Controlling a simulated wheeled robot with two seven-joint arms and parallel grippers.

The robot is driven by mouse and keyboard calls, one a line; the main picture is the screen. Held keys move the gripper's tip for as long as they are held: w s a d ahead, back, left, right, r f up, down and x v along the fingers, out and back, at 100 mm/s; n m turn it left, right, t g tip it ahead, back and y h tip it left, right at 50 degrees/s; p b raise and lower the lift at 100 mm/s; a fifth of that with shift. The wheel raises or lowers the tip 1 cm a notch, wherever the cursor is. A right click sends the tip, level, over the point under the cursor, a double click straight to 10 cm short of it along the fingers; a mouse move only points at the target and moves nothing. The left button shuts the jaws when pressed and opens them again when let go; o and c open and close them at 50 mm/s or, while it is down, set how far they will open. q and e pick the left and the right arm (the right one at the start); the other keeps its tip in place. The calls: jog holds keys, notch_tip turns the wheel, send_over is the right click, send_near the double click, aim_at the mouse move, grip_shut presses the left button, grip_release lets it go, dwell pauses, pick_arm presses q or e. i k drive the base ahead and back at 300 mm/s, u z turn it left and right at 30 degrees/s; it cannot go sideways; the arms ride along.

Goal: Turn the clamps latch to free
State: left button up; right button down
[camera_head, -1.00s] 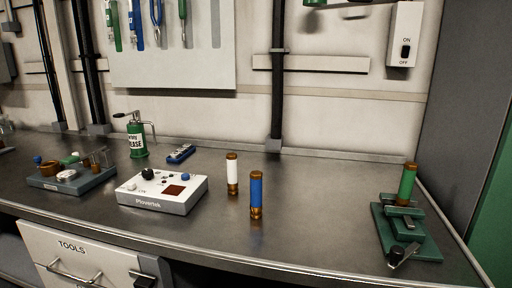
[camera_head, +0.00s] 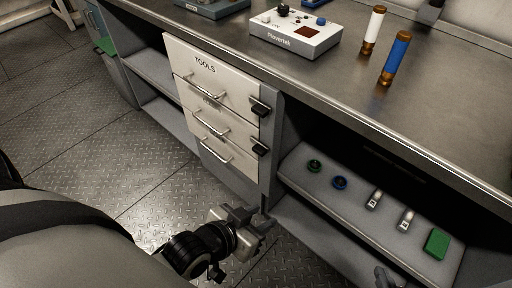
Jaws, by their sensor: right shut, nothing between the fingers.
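A white drawer unit is under the bench. Its top drawer (camera_head: 218,77) reads TOOLS. The drawer below (camera_head: 213,112) has a small label partly hidden by the upper handle and too faint to read. A black latch (camera_head: 260,107) is at the right edge of the top drawer, and a second black latch (camera_head: 260,148) is lower down. My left gripper (camera_head: 258,226) is below and in front of the drawers, apart from both latches; its finger gap is unclear. My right gripper (camera_head: 385,277) shows only partly at the bottom edge, shut and empty, in front of the lower shelf.
A shelf (camera_head: 330,206) at right holds a green ring, a blue ring, two small metallic pieces and a green block (camera_head: 436,243). The bench top (camera_head: 345,85) overhangs it. A Plovertek box (camera_head: 296,34) and white and blue cylinders stand above. The floor at left is clear.

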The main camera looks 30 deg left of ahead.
aim_at(259, 149)
jog(key=z, duration=2.4)
jog(key=k, duration=2.15)
jog(key=u, duration=2.35)
jog(key=i, duration=0.5)
jog(key=u, duration=0.05)
